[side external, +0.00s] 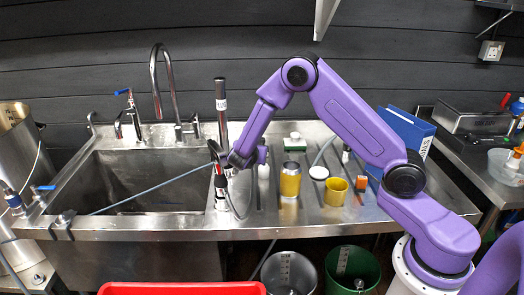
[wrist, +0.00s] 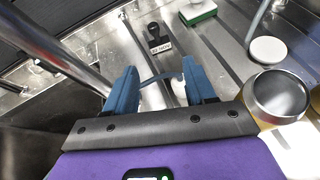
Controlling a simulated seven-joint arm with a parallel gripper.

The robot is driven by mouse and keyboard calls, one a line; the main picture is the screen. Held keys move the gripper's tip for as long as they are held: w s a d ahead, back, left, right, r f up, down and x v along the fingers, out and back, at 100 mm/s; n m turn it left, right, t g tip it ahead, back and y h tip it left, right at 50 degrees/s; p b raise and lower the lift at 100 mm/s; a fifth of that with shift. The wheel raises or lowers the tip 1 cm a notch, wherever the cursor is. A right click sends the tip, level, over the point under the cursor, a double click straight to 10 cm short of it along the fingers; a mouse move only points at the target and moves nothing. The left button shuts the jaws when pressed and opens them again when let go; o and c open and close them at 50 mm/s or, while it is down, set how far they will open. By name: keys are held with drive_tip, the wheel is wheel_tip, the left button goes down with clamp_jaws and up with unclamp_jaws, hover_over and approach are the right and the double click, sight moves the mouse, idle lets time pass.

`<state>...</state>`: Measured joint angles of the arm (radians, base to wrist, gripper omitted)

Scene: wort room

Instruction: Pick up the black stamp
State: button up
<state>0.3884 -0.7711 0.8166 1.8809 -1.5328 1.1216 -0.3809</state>
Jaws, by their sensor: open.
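The black stamp (wrist: 158,38) stands on the steel drainboard in the wrist view, with a dark knob handle and a pale printed label on its base. My gripper (wrist: 160,76) is open, its two blue fingers apart and the stamp beyond the gap between them, not touched. A thin bluish hose or cable crosses behind the fingers. In the side view my gripper (side external: 238,160) is over the left part of the drainboard, beside the upright steel post. I cannot make out the stamp there; the arm's end seems to cover it.
The steel post (side external: 221,105) stands close to my gripper. A green-and-white scrubber (side external: 295,143), a white disc (side external: 318,173), a gold-and-steel can (side external: 290,180) and a yellow cup (side external: 336,191) stand to the right. The sink basin (side external: 140,180) lies left.

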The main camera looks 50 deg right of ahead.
wheel_tip(320, 180, down, 2)
drive_tip(key=w+d+n, duration=0.2)
drive_tip(key=w, duration=0.1)
approach(262, 140)
drive_tip(key=shift+t, duration=0.4)
drive_tip(key=x, duration=0.6)
drive_tip(key=shift+a+f, duration=0.15)
drive_tip(key=shift+f, duration=0.2)
drive_tip(key=shift+x, duration=2.7)
drive_tip(key=shift+s+r, duration=0.15)
drive_tip(key=shift+s, duration=0.05)
drive_tip(key=shift+c, duration=0.3)
clamp_jaws()
